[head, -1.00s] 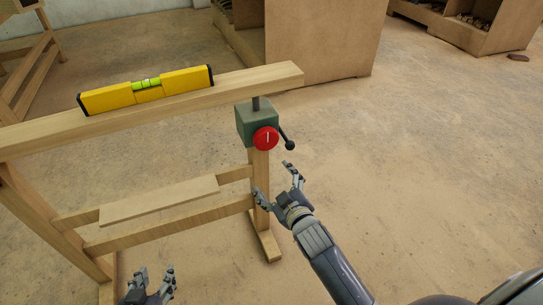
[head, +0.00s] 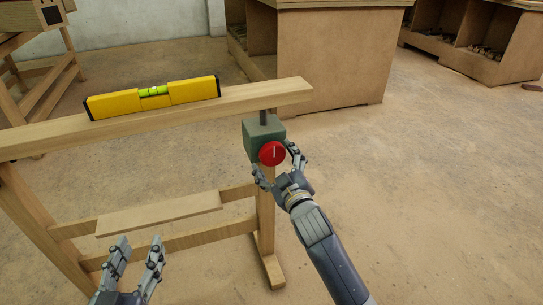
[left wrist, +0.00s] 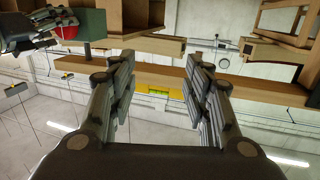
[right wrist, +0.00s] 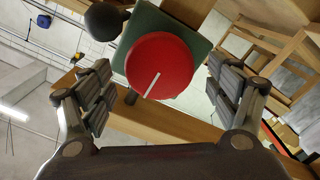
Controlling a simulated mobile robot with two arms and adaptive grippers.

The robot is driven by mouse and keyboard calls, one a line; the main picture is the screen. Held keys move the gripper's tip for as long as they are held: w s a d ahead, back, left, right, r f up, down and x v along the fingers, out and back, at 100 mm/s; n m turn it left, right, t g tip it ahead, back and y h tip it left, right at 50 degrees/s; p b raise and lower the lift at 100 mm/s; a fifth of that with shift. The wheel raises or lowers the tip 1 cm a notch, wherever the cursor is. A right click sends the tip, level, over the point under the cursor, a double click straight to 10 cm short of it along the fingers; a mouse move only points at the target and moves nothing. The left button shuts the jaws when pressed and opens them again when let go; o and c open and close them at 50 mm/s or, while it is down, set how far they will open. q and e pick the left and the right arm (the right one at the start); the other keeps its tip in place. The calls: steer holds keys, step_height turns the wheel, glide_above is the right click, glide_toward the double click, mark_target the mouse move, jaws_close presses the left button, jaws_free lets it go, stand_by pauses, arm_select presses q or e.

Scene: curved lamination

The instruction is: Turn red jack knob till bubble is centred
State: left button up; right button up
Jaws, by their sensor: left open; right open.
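The red knob (head: 271,153) sits on the front of a green jack (head: 262,133) under the right end of a wooden beam (head: 262,97). My right gripper (head: 278,164) is open, one finger on each side of the knob. In the right wrist view the red knob (right wrist: 172,62), with its white line, lies between the spread fingers, gaps on both sides. The yellow level (head: 192,91) lies on the beam; its green vial (head: 154,91) is too small to place the bubble surely. My left gripper (head: 139,243) is open and empty, low in front of the trestle.
The jack's black ball handle (right wrist: 104,21) shows beside the knob in the right wrist view. A loose board (head: 160,213) rests on the trestle's lower rails. A large brown cabinet (head: 333,58) stands behind. The floor to the right is clear.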

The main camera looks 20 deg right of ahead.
mark_target(273, 157)
arm_select(q)
steer(key=shift+d+r+t+h+b, duration=0.15)
steer(key=shift+r+t, duration=0.25)
steer(key=shift+r, duration=0.35)
steer(key=shift+d+r+t+h+b, duration=0.1)
steer(key=shift+r+t+h, duration=0.1)
steer(key=shift+r+t, duration=0.35)
steer(key=shift+d+r+t+h+b, duration=0.15)
steer(key=shift+r+t, duration=0.1)
steer(key=shift+r, duration=0.65)
arm_select(e)
steer(key=shift+w, duration=1.7)
arm_select(q)
steer(key=shift+a, duration=0.1)
arm_select(e)
steer(key=shift+c, duration=0.4)
steer(key=c, duration=1)
